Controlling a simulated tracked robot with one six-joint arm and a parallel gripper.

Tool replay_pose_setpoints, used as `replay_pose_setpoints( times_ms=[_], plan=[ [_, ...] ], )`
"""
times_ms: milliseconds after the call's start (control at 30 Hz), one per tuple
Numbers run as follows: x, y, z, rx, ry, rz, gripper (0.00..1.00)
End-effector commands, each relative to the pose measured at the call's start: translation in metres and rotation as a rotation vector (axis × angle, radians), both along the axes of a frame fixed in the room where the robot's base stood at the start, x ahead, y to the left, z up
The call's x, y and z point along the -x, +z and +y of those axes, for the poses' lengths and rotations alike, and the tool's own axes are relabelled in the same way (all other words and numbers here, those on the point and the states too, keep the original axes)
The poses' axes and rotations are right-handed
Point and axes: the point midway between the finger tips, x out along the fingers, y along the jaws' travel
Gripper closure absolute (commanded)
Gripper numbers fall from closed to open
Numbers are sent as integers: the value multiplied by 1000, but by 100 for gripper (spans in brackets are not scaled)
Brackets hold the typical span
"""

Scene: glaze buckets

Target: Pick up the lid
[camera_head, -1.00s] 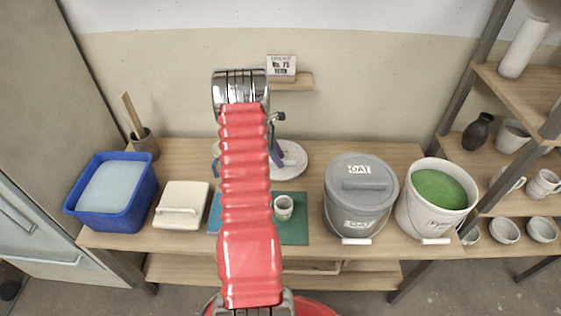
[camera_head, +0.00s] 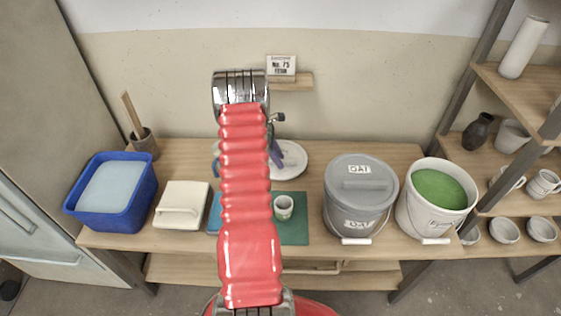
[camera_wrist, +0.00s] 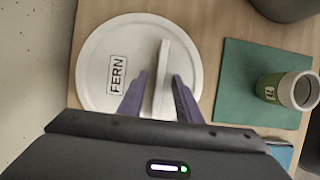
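The lid (camera_wrist: 100,62) is a white disc labelled FERN with an upright bar handle (camera_wrist: 164,62). It lies on the wooden bench, and in the head view the lid (camera_head: 295,160) is partly hidden by my arm. My gripper (camera_wrist: 160,78) has two purple fingers, one on each side of the bar handle, with narrow gaps showing between fingers and handle. The gripper is open around the handle. The fingers (camera_head: 274,154) also show at the lid in the head view. The green-topped bucket (camera_head: 438,198) is open, with FERN-type label writing too small to read.
A grey lidded bucket (camera_head: 360,200) marked OAT stands right of a green mat (camera_head: 294,232) with a cup (camera_head: 284,207).

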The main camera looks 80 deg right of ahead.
Motion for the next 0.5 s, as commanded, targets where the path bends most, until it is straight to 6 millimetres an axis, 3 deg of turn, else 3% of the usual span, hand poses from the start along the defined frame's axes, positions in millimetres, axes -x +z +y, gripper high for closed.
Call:
replay_pose_setpoints(
  times_ms=[400,500],
  plan=[
    [0,0,0,0,0,0,99],
    [0,0,0,0,0,0,100]
  ],
)
